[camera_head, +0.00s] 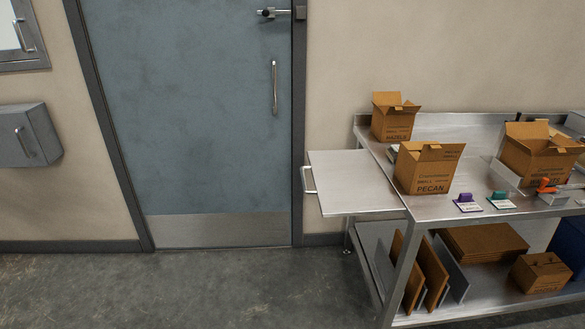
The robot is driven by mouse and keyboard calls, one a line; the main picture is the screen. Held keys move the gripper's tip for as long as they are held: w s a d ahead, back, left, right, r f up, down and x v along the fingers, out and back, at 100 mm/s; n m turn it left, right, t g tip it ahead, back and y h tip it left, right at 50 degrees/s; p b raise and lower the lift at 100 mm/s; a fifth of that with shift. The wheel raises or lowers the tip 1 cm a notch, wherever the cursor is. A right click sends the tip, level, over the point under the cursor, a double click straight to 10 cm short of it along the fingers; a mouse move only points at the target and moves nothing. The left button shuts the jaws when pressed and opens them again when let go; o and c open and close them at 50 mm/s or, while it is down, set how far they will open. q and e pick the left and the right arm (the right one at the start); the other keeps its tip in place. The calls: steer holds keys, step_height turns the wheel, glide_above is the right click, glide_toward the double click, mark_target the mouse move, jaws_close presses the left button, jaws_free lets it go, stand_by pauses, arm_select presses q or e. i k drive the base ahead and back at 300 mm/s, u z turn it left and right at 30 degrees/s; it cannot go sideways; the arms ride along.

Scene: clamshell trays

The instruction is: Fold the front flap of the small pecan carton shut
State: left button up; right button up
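The small pecan carton (425,170) stands upright near the front left of the metal table. It is brown cardboard and printed "SMALL" and "PECAN". Its top looks open, with flaps spread outward at the upper edge; which flap is the front one is hard to tell at this size. Neither of my grippers is in the head view.
A hazel-labelled carton (393,121) stands behind it, and a larger open carton (538,157) to the right. Purple (467,203) and teal (499,200) items sit at the table's (447,207) front edge. A side shelf (353,182) is bare. A door (195,110) stands left.

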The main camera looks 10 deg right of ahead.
mark_target(430, 152)
steer(key=z, duration=1.3)
steer(key=k, duration=0.4)
steer(key=z, duration=1.25)
steer(key=i, duration=1.1)
steer(key=u, duration=0.55)
